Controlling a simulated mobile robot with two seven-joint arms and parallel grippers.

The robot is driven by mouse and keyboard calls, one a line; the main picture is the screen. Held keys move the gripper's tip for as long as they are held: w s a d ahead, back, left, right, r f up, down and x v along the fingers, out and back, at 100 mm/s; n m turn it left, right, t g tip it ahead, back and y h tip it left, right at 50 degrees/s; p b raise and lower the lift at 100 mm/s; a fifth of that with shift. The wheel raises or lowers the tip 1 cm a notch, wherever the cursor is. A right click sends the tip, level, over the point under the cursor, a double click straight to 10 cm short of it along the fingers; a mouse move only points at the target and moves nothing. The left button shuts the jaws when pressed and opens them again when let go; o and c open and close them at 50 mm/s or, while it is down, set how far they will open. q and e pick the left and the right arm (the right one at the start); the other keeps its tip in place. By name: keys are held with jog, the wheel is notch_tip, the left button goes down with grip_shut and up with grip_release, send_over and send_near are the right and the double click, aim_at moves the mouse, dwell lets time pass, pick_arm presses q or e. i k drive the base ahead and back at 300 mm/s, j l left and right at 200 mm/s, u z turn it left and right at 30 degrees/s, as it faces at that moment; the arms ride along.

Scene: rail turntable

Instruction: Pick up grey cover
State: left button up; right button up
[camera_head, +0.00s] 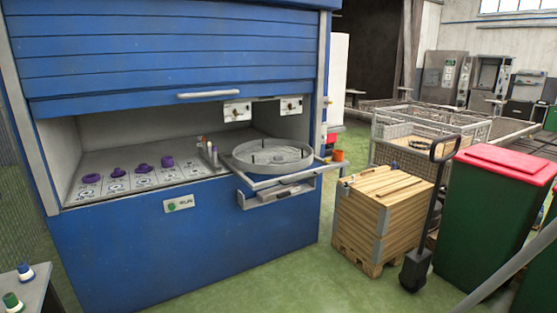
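I see no part that is clearly a grey cover. A round grey turntable dish (268,155) with a raised rim and small upright pins sits at the right of the blue cabinet's opening, on a pulled-out grey rail frame (290,180). Several purple parts, one of them a ring (91,178), stand in a row on a marked grey panel (145,182) inside the opening. Small upright items (209,153) stand between the panel and the dish. Neither of my grippers shows.
The blue cabinet (130,258) has a partly raised shutter (170,50). A wooden crate (372,222), a pallet jack (416,270) and a green bin with a red lid (510,160) stand right. A table corner (40,288) shows lower left. Green floor between is clear.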

aim_at(280, 159)
jog(key=i+j+z, duration=0.35)
jog(key=i+j, duration=0.4)
jog(key=i, duration=0.55)
jog(key=i+j+z, duration=0.35)
jog(key=i+j, duration=0.75)
jog(key=i+l, duration=0.05)
jog(key=i, duration=0.1)
